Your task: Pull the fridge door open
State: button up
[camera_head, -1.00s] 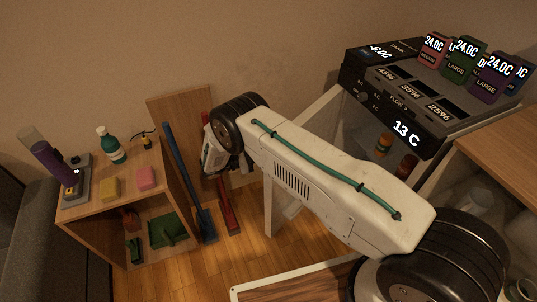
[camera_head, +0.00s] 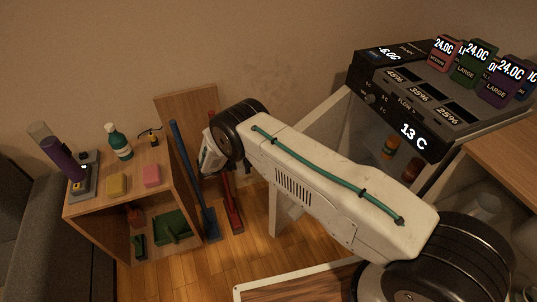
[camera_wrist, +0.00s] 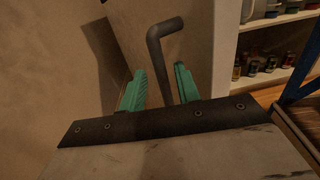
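The fridge (camera_head: 440,110) stands at the right in the head view, under a dark top with a lit "13 C" display. Bottles show inside it. A pale panel (camera_head: 318,115) reaches left from it, partly behind my arm; I cannot tell how far the door is open. In the wrist view a dark bent bar handle (camera_wrist: 158,48) stands in front of a pale panel (camera_wrist: 196,45). My gripper (camera_wrist: 160,85) has its green fingers apart, with the handle's bar between them, nearer the right finger. Contact is unclear. The fingers are hidden in the head view.
A wooden shelf unit (camera_head: 123,195) with a green bottle and sponges stands at the left. A blue broom (camera_head: 192,180) and a red tool (camera_head: 230,205) lean beside it. A white-framed board (camera_head: 300,283) lies at the bottom. The wrist view shows shelves with jars (camera_wrist: 262,64).

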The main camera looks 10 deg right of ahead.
jog(key=shift+s+a, duration=0.15)
jog(key=shift+a, duration=1.95)
